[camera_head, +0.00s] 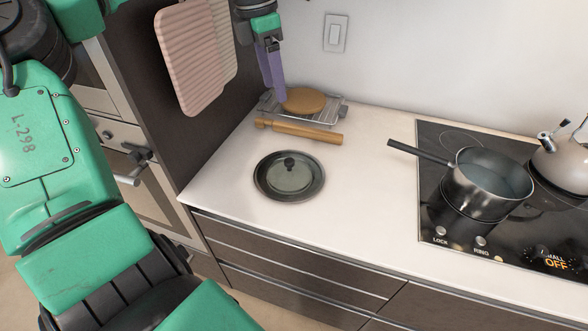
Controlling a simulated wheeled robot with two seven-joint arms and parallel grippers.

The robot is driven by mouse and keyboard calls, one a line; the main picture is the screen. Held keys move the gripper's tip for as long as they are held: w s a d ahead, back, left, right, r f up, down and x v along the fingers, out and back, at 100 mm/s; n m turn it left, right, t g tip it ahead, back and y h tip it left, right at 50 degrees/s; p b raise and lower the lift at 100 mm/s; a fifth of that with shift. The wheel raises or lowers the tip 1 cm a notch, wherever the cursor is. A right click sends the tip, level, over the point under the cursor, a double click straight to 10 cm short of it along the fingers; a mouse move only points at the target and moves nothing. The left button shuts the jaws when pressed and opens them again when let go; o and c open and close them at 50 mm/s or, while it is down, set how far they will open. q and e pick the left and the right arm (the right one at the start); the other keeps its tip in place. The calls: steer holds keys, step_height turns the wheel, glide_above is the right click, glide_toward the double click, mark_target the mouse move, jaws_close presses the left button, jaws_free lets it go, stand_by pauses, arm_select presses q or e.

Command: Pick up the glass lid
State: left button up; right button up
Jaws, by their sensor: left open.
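The glass lid (291,182) lies flat on the white counter near its left front corner. It is round, with a clear grey-green pane, a dark rim and a small black knob in its middle, which points up. My left gripper (272,84) hangs at the top of the view, pointing down, with long purple fingers. It is open and empty. It is well apart from the lid, above and behind it, near the rolling pin and the rack. The fingers overlap in this view, so the gap between them hardly shows. My right gripper is not in view.
A rolling pin (299,131) lies behind the lid, before a metal rack (326,112) with a round wooden board (303,100). A pot (486,187) and kettle (562,163) stand on the hob (440,222). The counter right of the lid is clear.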

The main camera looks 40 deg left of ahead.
arm_select(q)
steer(key=b, duration=0.5)
glide_above(289, 160)
steer(key=s, duration=0.2)
step_height(289, 160, down, 7)
steer(key=f, duration=0.5)
steer(key=w+f, duration=0.1)
steer(key=f, duration=0.9)
steer(key=shift+w+d+f+p, duration=0.1)
steer(key=shift+w+f+p, duration=0.15)
steer(key=shift+w+p, duration=0.15)
steer(key=shift+w+f, duration=0.1)
steer(key=shift+f, duration=0.2)
steer(key=shift+r, duration=0.1)
jaws_close()
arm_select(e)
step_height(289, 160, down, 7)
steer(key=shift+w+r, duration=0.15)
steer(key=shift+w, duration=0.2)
